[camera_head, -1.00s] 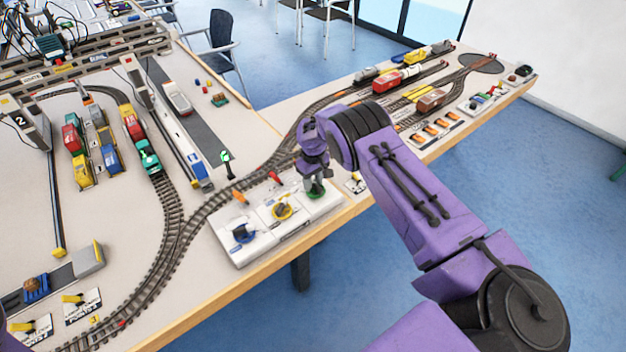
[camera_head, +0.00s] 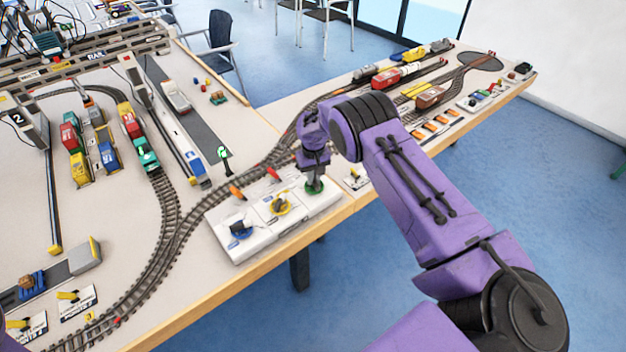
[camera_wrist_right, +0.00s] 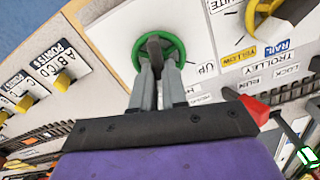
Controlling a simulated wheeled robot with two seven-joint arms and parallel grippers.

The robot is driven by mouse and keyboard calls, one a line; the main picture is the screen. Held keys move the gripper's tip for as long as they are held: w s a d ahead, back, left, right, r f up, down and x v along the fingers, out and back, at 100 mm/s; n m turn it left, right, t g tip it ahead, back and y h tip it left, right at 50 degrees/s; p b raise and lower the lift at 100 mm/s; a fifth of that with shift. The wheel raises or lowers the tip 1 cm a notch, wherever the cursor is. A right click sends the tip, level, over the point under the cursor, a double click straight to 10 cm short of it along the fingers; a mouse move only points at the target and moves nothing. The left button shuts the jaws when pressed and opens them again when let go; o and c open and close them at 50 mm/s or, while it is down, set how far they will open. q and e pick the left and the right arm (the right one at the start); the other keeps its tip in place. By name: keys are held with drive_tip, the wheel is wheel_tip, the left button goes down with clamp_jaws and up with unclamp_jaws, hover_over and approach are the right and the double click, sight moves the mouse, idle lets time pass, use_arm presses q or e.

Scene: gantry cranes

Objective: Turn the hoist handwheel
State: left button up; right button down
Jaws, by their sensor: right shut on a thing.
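The green handwheel (camera_head: 314,189) sits at the right end of the white control panel (camera_head: 262,240). My right gripper (camera_head: 314,180) reaches down onto it from above. In the right wrist view, the green wheel (camera_wrist_right: 181,48) lies flat on the panel face, and my right gripper's fingers (camera_wrist_right: 156,62) are shut on the dark grip piece at its middle. My left gripper is not in view.
On the same panel are a yellow wheel (camera_head: 280,204), a blue wheel (camera_head: 238,228) and red and orange levers (camera_head: 272,173). Railway track (camera_head: 180,232) runs behind the panel. A small card with a yellow knob (camera_head: 355,180) lies close to its right.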

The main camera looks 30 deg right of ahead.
drive_tip(key=m, duration=0.2)
drive_tip(key=shift+f+m+b, duration=0.1)
drive_tip(key=shift+m+b, duration=0.2)
drive_tip(key=shift+b, duration=0.05)
drive_tip(key=shift+s+d+m, duration=0.1)
drive_tip(key=shift+d+m, duration=0.05)
drive_tip(key=shift+m, duration=1.65)
drive_tip(key=c, duration=1.2)
unclamp_jaws()
drive_tip(key=shift+d, duration=0.1)
drive_tip(key=shift+o, duration=0.2)
wheel_tip(320, 180, up, 10)
drive_tip(key=b, duration=0.2)
drive_tip(key=shift+r+b, duration=0.25)
drive_tip(key=shift+b, duration=0.1)
